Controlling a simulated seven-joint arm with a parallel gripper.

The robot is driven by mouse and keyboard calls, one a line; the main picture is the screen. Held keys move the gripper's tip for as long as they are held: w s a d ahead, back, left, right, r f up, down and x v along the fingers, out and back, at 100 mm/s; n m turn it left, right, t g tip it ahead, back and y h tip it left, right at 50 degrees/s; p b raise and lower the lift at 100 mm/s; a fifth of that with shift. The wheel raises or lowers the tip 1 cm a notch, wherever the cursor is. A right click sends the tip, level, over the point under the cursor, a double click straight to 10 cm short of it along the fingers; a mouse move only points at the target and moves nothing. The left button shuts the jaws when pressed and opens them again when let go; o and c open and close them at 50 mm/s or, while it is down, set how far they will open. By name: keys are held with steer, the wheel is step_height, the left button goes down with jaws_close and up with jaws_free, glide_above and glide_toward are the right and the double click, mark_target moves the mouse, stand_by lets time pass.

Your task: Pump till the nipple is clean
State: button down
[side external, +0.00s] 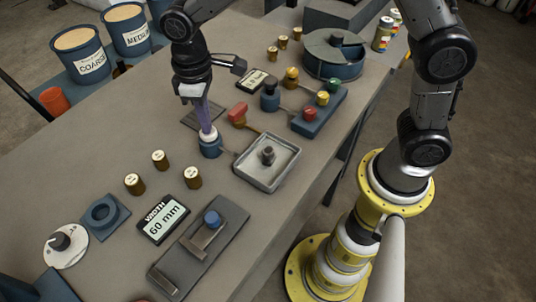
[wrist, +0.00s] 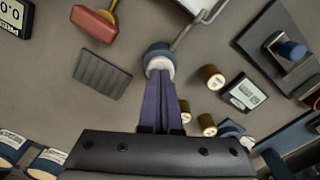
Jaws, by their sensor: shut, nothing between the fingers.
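My gripper (side external: 207,132) is shut and empty, with its purple fingers pointing down. Its tips are right above the white top of a small round blue pump (side external: 211,149); I cannot tell whether they touch it. In the wrist view my gripper (wrist: 161,75) ends at the white top of the pump (wrist: 158,49). A thin grey pipe (wrist: 184,34) leads from the pump toward a shallow pale tray (side external: 247,173). A dark upright nub, seemingly the nipple (side external: 267,155), stands in the tray. Whether it is clean cannot be told.
A red-handled tool (side external: 238,115) and a dark ribbed mat (wrist: 102,74) lie near the pump. Several brass weights (side external: 193,177), a width display (side external: 162,219) and a blue-knobbed slide (side external: 203,245) stand toward the front. A blue block with coloured knobs (side external: 320,113) is behind the tray.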

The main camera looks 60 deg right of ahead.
stand_by(0.3)
steer(key=shift+r, duration=2.85)
